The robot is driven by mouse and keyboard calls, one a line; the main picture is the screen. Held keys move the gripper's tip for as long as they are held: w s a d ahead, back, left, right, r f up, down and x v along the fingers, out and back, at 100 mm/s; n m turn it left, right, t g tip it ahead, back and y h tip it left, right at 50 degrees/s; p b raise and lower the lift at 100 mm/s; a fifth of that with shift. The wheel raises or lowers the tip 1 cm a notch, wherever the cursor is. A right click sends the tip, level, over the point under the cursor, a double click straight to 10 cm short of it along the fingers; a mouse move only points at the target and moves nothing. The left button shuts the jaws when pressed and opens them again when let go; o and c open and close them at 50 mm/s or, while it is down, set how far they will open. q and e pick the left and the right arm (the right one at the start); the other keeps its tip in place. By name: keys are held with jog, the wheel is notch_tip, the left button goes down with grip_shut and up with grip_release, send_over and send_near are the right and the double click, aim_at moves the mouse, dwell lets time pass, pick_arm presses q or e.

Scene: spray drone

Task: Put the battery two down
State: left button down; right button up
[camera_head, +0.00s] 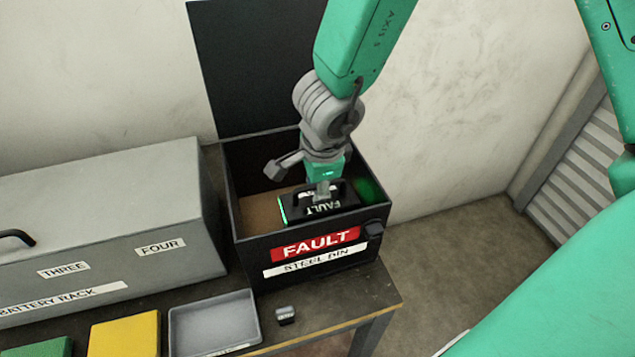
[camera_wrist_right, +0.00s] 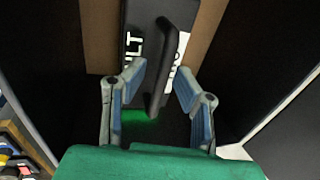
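A black battery (camera_head: 330,208) with a handle and a white FAULT label is inside the dark open bin (camera_head: 262,237). The bin's front reads FAULT and STEEL BIN. My right gripper (camera_head: 323,188) is inside the bin, just above the battery. In the right wrist view, its two fingers (camera_wrist_right: 160,82) stand apart on either side of the black handle (camera_wrist_right: 166,50), with gaps visible. The battery (camera_wrist_right: 140,22) lies beyond the fingers, over a brown floor strip. A number on the battery cannot be read. My left gripper is out of view.
A grey battery rack (camera_head: 110,215), marked THREE and FOUR, stands left of the bin. A grey tray (camera_head: 212,322), a yellow block (camera_head: 124,335), a green block (camera_head: 45,348) and a small dark item (camera_head: 285,315) lie in front. The bin's raised lid (camera_head: 250,70) stands behind.

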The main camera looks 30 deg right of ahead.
jog(key=shift+a, duration=0.2)
jog(key=shift+r, duration=0.15)
jog(key=p+v, duration=0.5)
jog(key=v, duration=0.6)
jog(key=shift+r, duration=0.35)
jog(key=shift+d, duration=0.25)
jog(key=shift+s, duration=0.1)
